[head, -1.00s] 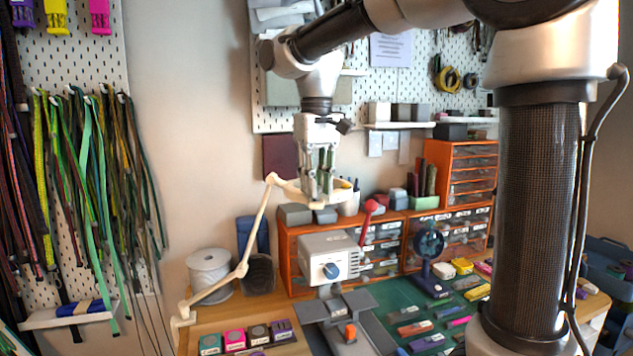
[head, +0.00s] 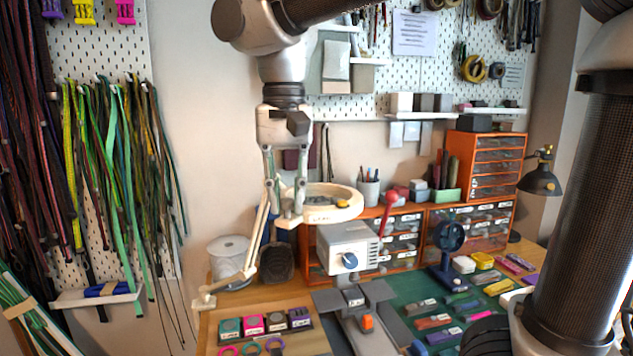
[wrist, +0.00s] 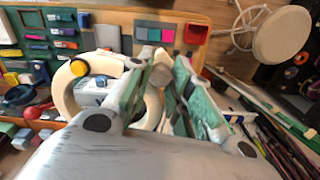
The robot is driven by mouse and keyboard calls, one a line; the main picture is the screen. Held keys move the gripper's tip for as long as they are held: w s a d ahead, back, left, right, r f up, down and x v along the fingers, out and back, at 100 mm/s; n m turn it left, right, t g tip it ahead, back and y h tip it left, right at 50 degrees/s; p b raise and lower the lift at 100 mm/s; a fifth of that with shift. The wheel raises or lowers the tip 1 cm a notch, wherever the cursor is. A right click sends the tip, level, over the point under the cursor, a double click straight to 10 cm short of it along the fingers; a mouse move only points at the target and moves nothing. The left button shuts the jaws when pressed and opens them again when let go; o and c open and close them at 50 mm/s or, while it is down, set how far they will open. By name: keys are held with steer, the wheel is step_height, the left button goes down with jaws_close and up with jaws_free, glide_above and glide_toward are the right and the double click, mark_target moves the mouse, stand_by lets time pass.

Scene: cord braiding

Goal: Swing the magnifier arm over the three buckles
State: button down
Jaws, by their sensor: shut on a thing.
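The cream magnifier arm rises from its clamp (head: 204,302) at the left of the bench. In the wrist view the cream ring (wrist: 62,92) lies left of my fingers (wrist: 158,85). I cannot tell whether these are the buckles.
A row of coloured boxes (head: 252,324) stands behind the small rings. A white spool (head: 229,262) stands left of the arm. A grey machine (head: 345,247), dark fan (head: 449,245) and orange drawers (head: 470,215) are right. The wooden front-left area is partly clear.

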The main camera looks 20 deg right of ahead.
steer(key=s+a+m, duration=0.2)
steer(key=s+a, duration=0.1)
steer(key=a, duration=0.3)
steer(key=shift+a, duration=0.35)
steer(key=shift+s, duration=0.1)
steer(key=c, duration=1.3)
jaws_free()
steer(key=shift+o, duration=0.2)
steer(key=shift+r, duration=0.1)
step_height(320, 180, up, 12)
steer(key=shift+d, duration=0.1)
